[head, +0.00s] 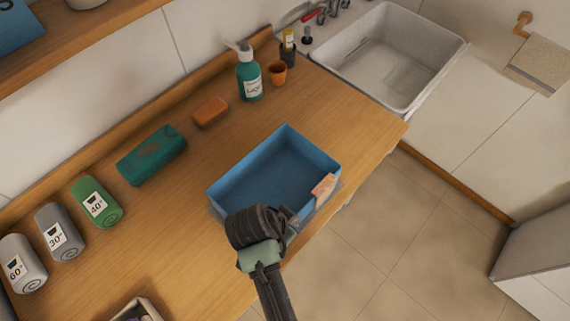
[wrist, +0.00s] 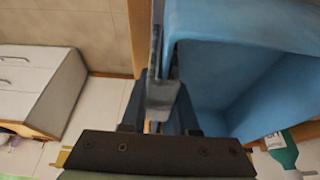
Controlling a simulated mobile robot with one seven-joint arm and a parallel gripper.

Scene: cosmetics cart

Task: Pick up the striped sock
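I cannot pick out a striped sock with certainty. A small peach-pink piece (head: 324,187) hangs over the right rim of the blue tub (head: 245,177) in the head view; its stripes are too small to tell. My gripper (head: 294,217) is at the tub's near side, close to that piece. In the wrist view my gripper's fingers (wrist: 158,115) stand apart beside the tub wall (wrist: 240,25). A narrow grey piece (wrist: 162,95) shows between them; I cannot tell what it is or whether the fingers touch it.
Rolled towels in green (head: 97,202), dark grey (head: 60,232) and light grey (head: 22,264) lie at left. Behind are a teal bundle (head: 152,154), an orange bar (head: 210,111), a pump bottle (head: 249,79) and an orange cup (head: 277,73). A box (head: 142,306) shows at the bottom edge.

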